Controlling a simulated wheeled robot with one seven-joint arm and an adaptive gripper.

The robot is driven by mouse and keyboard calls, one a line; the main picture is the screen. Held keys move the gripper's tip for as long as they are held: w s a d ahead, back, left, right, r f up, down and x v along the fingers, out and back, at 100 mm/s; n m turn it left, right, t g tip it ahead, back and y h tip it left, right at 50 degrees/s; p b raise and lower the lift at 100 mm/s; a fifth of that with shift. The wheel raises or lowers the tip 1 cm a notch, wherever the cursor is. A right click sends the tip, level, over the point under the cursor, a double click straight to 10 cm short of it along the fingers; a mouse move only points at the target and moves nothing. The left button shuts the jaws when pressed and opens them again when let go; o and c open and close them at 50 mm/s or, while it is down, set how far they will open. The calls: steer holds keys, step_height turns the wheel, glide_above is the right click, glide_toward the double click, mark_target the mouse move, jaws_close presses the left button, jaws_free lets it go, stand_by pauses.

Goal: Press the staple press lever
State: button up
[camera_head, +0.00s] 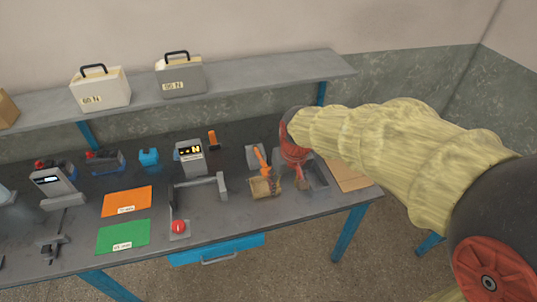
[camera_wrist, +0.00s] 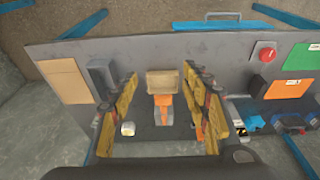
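The staple press appears to be the small device with an orange lever (camera_head: 262,160) and a tan block (camera_head: 265,187) at its front, right of the table's middle. In the wrist view the orange lever (camera_wrist: 164,103) points toward the tan block (camera_wrist: 161,80). My gripper (camera_head: 301,183) is just right of it in the head view. In the wrist view my gripper (camera_wrist: 160,84) has its yellow-and-black fingers wide apart, one on each side of the lever, with nothing between them held. Contact with the lever and the exact height are unclear. My arm hides part of the table's right end.
Orange (camera_head: 127,201) and green (camera_head: 123,236) mats lie further left. A grey bin (camera_head: 316,173) and a brown board (camera_head: 349,174) are at right. A shelf (camera_head: 230,84) runs behind.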

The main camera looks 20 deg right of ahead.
mark_target(267, 167)
steer(key=shift+t, duration=0.6)
steer(key=w, duration=0.7)
steer(key=w+p, duration=0.1)
steer(key=w, duration=0.3)
steer(key=shift+w+d+f, duration=0.1)
steer(key=shift+f, duration=0.3)
steer(key=c, duration=0.4)
steer(key=shift+t, duration=0.7)
steer(key=w, duration=0.1)
steer(key=w+r, duration=0.2)
steer(key=w, duration=0.1)
steer(key=shift+r, duration=0.25)
steer(key=shift+c, duration=1.2)
steer(key=shift+w+r, duration=0.1)
steer(key=shift+r, duration=0.05)
steer(key=shift+c, duration=0.6)
steer(key=shift+w, duration=0.15)
steer(key=c, duration=0.4)
steer(key=b+x, duration=0.1)
steer(key=x, duration=0.9)
steer(key=shift+s+f+b, duration=0.15)
steer(key=shift+f+b, duration=0.1)
steer(key=shift+f, duration=0.35)
steer(key=shift+s+f+b, duration=0.2)
steer(key=shift+f, duration=0.35)
steer(key=shift+s+f, duration=0.25)
steer(key=shift+f, duration=0.4)
steer(key=shift+f, duration=0.1)
